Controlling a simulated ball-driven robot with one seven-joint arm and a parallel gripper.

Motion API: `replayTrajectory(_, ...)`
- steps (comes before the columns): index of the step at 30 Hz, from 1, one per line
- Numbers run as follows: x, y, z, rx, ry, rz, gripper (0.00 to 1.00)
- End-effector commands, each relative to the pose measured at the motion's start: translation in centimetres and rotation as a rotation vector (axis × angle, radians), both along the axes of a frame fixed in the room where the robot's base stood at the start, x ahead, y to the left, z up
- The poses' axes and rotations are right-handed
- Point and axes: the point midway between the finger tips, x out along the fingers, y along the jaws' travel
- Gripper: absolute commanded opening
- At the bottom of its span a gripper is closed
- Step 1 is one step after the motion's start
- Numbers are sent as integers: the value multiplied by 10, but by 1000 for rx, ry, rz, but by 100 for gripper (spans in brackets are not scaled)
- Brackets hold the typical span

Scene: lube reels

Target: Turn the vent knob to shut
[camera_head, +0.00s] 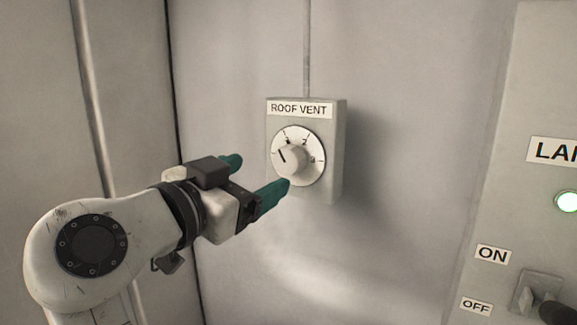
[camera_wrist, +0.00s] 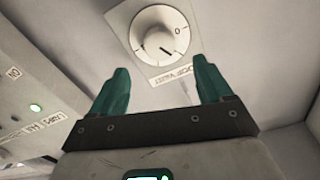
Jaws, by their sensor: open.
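The vent knob (camera_head: 291,159) is a pale round knob on a white numbered dial, mounted on a grey box (camera_head: 334,150) labelled ROOF VENT. Its dark pointer line aims to the upper left in the head view. The knob also shows in the wrist view (camera_wrist: 157,33), with a 0 mark to the right of it. My gripper (camera_head: 259,178) has two teal fingers spread apart, with nothing between them. It is in front of the dial, low and to the left in the head view. In the wrist view the knob lies beyond the fingertips (camera_wrist: 160,78), and a gap shows.
A conduit (camera_head: 306,50) runs up the wall from the box. A panel at the right has a lit green lamp (camera_head: 568,201), a switch (camera_head: 536,295) and ON and OFF labels. The wall around the box is bare.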

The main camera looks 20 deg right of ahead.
Motion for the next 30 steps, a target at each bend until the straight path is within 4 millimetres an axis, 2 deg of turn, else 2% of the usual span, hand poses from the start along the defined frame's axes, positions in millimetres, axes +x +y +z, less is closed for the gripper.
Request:
replayTrajectory(9,33,-47,3,1,2,-3,79)
replayTrajectory(15,49,-69,2,1,2,-2,79)
replayTrajectory(21,56,-77,1,1,1,-1,79)
replayTrajectory(29,56,-78,0,2,0,1,79)
replayTrajectory(30,56,-78,0,2,0,1,75)
